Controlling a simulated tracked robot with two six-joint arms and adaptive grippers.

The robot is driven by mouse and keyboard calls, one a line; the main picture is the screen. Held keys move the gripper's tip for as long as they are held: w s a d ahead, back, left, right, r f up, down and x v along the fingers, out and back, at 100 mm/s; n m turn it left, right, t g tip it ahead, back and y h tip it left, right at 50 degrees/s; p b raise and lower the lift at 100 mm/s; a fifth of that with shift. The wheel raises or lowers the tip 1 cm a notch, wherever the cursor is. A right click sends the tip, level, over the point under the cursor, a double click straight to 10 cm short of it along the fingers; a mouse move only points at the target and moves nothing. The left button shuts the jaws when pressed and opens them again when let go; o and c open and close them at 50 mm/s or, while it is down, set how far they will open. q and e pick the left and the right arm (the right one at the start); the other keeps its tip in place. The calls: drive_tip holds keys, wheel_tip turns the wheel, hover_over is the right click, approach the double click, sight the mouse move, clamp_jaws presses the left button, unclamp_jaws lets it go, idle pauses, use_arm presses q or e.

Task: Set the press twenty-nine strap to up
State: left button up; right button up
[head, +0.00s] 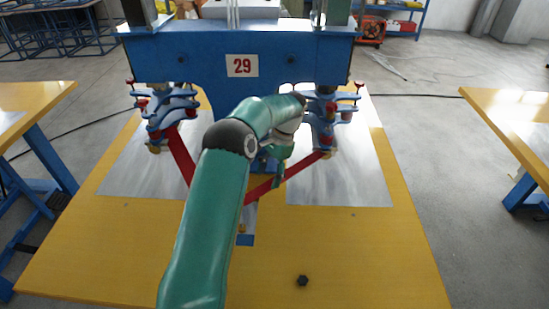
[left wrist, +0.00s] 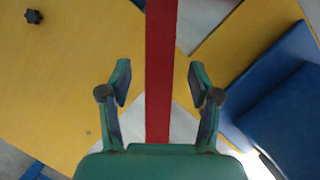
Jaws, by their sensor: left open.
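The press (head: 300,55) is blue and carries a white plate (head: 242,66) reading 29. Its red strap (head: 181,157) hangs in a low V between the left and right blue clamp stacks. The bottom of the V is hidden behind my left arm. My left gripper (head: 277,160) is in front of the press, near the right half of the strap. In the left wrist view the strap (left wrist: 160,60) runs lengthwise between the two open fingers (left wrist: 160,82), with a gap on each side. My right gripper is not in view.
The yellow table (head: 375,260) holds grey metal sheets (head: 345,180) under the press. A black knob (head: 302,281) lies near the front. Blue clamp stacks (head: 172,108) flank the strap. Other yellow tables stand at left (head: 40,97) and right (head: 535,150). The front of the table is mostly clear.

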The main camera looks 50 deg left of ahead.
use_arm(q)
drive_tip(key=v, duration=0.7)
drive_tip(key=shift+s+f, duration=0.1)
idle(0.4)
